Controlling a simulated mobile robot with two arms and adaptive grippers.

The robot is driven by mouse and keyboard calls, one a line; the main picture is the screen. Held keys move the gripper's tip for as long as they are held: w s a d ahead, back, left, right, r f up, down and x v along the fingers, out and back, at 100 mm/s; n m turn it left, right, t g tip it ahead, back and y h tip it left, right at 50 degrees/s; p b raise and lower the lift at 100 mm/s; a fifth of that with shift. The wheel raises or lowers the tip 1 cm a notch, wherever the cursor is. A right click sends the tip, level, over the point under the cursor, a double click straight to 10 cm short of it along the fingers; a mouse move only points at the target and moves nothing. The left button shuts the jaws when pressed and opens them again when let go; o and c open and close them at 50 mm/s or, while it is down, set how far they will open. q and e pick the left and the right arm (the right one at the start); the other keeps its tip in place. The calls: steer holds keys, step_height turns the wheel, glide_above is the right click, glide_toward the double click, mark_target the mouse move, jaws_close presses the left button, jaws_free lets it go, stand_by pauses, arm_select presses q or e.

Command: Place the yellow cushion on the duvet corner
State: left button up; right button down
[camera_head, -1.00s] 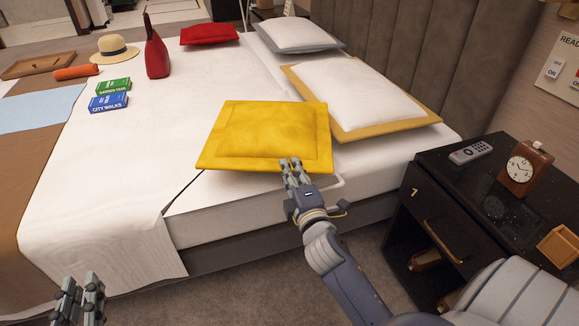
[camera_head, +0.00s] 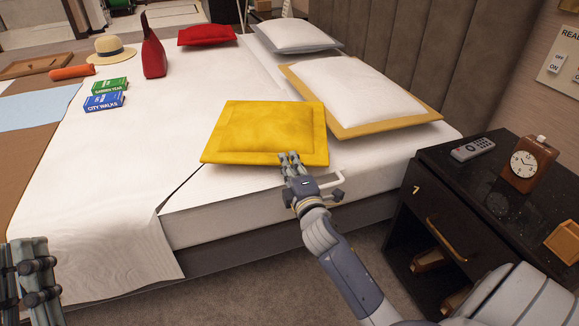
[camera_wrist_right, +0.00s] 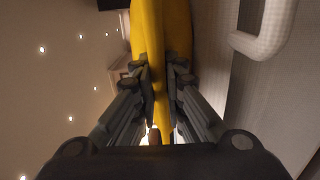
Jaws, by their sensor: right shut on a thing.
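The yellow cushion (camera_head: 265,128) is over the near side of the bed, left of the gold-edged pillow. My right gripper (camera_head: 290,158) is shut on the cushion's near edge. In the right wrist view the yellow cushion (camera_wrist_right: 160,30) stands between the two fingers of the right gripper (camera_wrist_right: 163,75). The white duvet (camera_head: 110,175) covers the left part of the bed, and its folded edge and hanging corner lie left of the cushion. My left gripper (camera_head: 30,275) is at the bottom left, partly cut off, and its jaw opening is unclear.
White pillows (camera_head: 350,90) lie near the headboard. A red cushion (camera_head: 207,35), a red bag (camera_head: 153,48), a straw hat (camera_head: 110,50) and two small books (camera_head: 105,102) are on the bed's far part. A black nightstand (camera_head: 480,210) stands at right. The near duvet is clear.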

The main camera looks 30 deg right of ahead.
arm_select(q)
steer(key=shift+s+r, duration=0.1)
steer(key=shift+r, duration=0.05)
steer(key=shift+s, duration=0.1)
arm_select(e)
steer(key=shift+f, duration=0.1)
steer(key=c, duration=1.7)
jaws_free()
arm_select(q)
steer(key=shift+s+r+h, duration=0.15)
steer(key=shift+r+h, duration=0.1)
steer(key=shift+h, duration=0.05)
arm_select(e)
steer(key=shift+o, duration=0.2)
